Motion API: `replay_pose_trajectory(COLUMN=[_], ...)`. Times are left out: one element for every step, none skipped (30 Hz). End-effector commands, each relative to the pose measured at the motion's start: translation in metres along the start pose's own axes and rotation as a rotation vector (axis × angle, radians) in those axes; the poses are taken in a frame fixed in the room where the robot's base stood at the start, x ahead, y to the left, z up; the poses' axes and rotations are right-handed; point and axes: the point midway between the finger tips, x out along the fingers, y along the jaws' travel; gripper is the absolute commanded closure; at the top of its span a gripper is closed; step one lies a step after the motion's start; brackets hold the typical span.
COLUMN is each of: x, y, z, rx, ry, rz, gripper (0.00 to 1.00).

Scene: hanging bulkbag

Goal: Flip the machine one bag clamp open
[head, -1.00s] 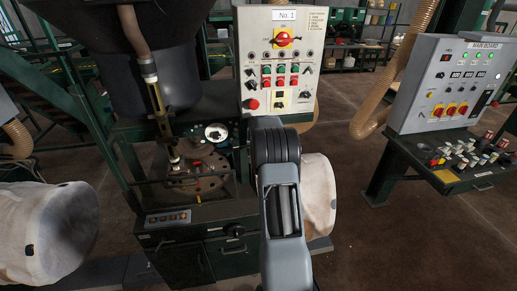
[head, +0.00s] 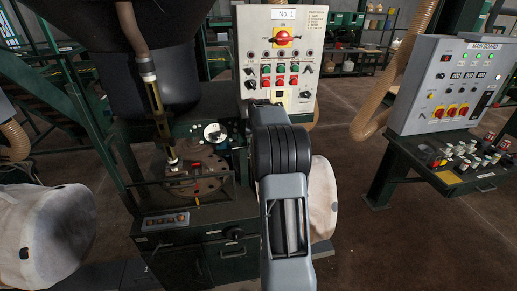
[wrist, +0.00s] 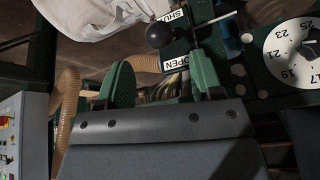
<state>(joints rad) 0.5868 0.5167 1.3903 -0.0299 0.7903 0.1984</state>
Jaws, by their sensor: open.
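In the wrist view a lever with a black ball knob (wrist: 160,35) and a thin metal rod lies beyond my gripper (wrist: 164,80). White labels reading OPEN (wrist: 174,64) and SHUT, partly cut off, sit beside the knob. I take this lever to be the bag clamp's handle. My two green fingers stand apart with nothing held between them. The knob is above the gap in the picture, and I see no contact. In the head view machine one's panel, marked No. 1 (head: 283,14), stands behind my arm; my gripper and the lever are hidden there.
A numbered white dial (wrist: 297,50) is right of the lever. White bag cloth (wrist: 92,18) fills the upper left, with a ribbed tan hose (wrist: 66,95) below.

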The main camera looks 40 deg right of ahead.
Motion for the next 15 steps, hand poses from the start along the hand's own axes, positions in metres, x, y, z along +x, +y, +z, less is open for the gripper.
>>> replay_pose_trajectory(x=[-0.009,-0.014,-0.021,-0.025,-0.029,-0.035,-0.038,-0.041,-0.045,-0.047,-0.049,-0.051,-0.052,-0.053,-0.054], y=[0.000,0.000,0.000,0.000,0.000,0.000,0.000,0.000,0.000,0.000,0.000,0.000,0.000,0.000,0.000], z=[0.000,0.000,0.000,0.000,0.000,0.000,0.000,0.000,0.000,0.000,0.000,0.000,0.000,0.000,0.000], rx=[0.000,0.000,0.000,0.000,0.000,0.000,0.000,0.000,0.000,0.000,0.000,0.000,0.000,0.000,0.000], ry=[0.003,0.003,0.002,0.003,0.002,0.002,0.002,0.001,0.001,0.001,0.000,0.000,0.000,-0.001,-0.001], rz=[-0.001,-0.001,-0.001,-0.001,-0.001,0.000,-0.001,0.000,0.000,0.000,0.000,0.000,0.000,0.000,0.000], gripper=[0.40,0.40,0.40,0.40,0.40,0.40,0.40,0.40,0.40,0.40,0.40,0.40,0.40,0.40,0.40])
